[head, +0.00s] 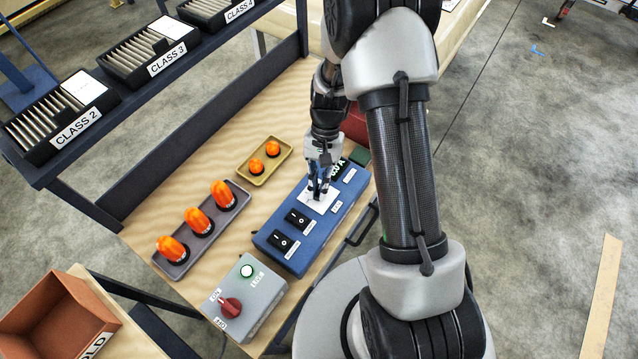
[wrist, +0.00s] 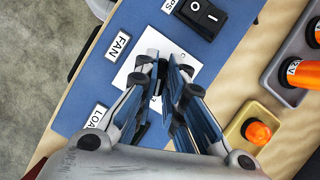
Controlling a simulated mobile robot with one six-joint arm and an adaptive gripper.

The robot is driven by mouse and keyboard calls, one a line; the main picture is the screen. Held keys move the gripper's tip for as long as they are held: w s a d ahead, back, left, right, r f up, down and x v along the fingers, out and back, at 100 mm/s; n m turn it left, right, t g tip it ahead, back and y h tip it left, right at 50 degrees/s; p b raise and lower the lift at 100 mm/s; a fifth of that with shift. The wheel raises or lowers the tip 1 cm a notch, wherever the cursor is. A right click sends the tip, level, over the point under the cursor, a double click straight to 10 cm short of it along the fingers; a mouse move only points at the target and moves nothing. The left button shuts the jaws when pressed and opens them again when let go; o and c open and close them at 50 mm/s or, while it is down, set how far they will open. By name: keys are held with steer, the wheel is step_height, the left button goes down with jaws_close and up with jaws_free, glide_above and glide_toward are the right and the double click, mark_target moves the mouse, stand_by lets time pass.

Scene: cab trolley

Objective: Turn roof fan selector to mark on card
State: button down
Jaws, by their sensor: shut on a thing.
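The blue switch panel (head: 281,240) lies on the wooden trolley top and fills much of the wrist view (wrist: 85,80). A white card (head: 306,204) lies on the panel beside the FAN label (wrist: 118,44); the card also shows in the wrist view (wrist: 178,48). My gripper (head: 318,194) points down over the card. In the wrist view my gripper (wrist: 164,70) is shut on the small dark fan selector, which is mostly hidden between the fingers. The selector's pointing direction and the card's mark cannot be made out.
Two black rocker switches (head: 298,219) sit on the panel near the card. A grey box (head: 262,302) with a red knob (head: 230,307) stands in front. Orange beacons (head: 198,220) stand in a grey tray, and smaller ones in a yellow tray (head: 249,169). A dark rail (head: 190,120) runs behind.

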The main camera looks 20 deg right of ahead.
steer(key=c, duration=1.7)
jaws_free()
steer(key=shift+v, duration=6)
